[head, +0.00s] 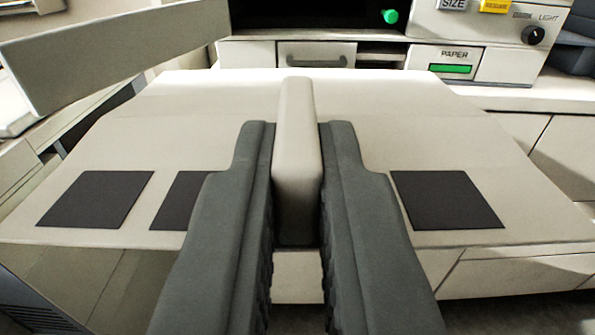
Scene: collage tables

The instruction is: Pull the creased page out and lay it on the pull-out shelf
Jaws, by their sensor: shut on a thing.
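My gripper (297,140) has its two dark grey fingers closed on a raised beige bar (298,100). The bar stands up along the middle of a broad beige panel (215,110) with dark square patches. The fingers touch the bar on both sides and hide part of the panel below. I see no creased page. I cannot tell any pull-out shelf for sure.
Behind the panel stands a copier-like machine with a dark opening (310,14), a green knob (390,16), a paper indicator (450,69) and a light dial (534,35). A drawer handle (315,61) lies below the opening. A flat beige board (110,52) juts across the upper left.

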